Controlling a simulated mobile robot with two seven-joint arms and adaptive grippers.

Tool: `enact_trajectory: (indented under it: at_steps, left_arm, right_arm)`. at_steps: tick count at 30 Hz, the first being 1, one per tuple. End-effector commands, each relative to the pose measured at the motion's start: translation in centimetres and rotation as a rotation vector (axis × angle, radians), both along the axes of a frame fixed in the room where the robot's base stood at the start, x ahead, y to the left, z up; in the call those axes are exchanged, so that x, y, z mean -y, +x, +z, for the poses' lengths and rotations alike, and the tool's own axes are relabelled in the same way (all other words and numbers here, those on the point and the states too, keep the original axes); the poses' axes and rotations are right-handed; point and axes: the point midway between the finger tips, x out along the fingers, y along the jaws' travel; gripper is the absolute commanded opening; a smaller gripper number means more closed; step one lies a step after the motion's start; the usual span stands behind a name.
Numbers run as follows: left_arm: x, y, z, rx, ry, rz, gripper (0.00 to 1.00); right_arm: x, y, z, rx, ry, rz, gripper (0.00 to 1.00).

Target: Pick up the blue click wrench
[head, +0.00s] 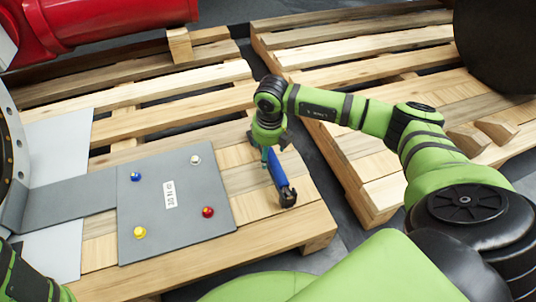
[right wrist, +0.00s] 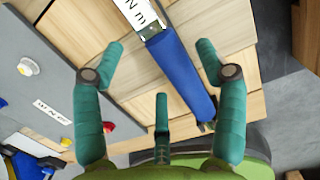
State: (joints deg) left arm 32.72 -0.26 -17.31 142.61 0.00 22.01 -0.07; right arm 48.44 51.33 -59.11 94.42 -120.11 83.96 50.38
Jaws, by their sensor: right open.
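The blue click wrench (head: 279,176) lies on the wooden pallet, right of the grey plate. Its far end is hidden under my right gripper (head: 267,146) in the head view. In the right wrist view, the blue handle (right wrist: 183,75) runs diagonally between the teal fingers of the open gripper (right wrist: 158,62). A white lettered part of the wrench shows at the top edge. I see clear gaps beside the handle at the two outer fingers; whether the middle finger touches it I cannot tell. My left gripper is out of view; only green arm parts show at lower left.
The grey plate (head: 180,232) carries a blue, a white, a red and a yellow knob. A second pallet (head: 375,190) lies to the right across a dark gap. A red cylinder (head: 110,22) is at the back left. A small wood block (head: 179,45) stands near it.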

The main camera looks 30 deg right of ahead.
Motion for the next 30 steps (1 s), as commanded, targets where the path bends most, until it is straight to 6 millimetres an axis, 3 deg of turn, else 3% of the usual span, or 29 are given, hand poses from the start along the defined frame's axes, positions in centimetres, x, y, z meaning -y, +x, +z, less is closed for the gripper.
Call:
enact_trajectory:
  at_steps: [1, 6, 15, 16, 21, 30]
  left_arm:
    - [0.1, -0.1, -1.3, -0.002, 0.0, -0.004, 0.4]
    - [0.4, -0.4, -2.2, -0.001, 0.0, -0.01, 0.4]
    - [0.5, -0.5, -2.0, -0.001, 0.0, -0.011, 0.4]
    - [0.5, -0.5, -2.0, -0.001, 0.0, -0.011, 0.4]
    - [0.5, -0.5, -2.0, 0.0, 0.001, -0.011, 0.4]
    - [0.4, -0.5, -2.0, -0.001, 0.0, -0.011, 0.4]
  right_arm:
    - [0.2, 0.0, -1.5, -0.001, -0.001, -0.001, 0.73]
    - [0.3, 0.2, -3.3, -0.001, 0.001, 0.0, 0.73]
    - [0.3, 0.3, -3.5, 0.0, 0.001, 0.0, 0.73]
    - [0.3, 0.3, -3.5, 0.0, 0.001, 0.0, 0.69]
    - [0.3, 0.3, -3.5, -0.001, 0.001, 0.0, 0.01]
    - [0.3, 0.3, -3.4, 0.001, 0.002, 0.0, 0.0]
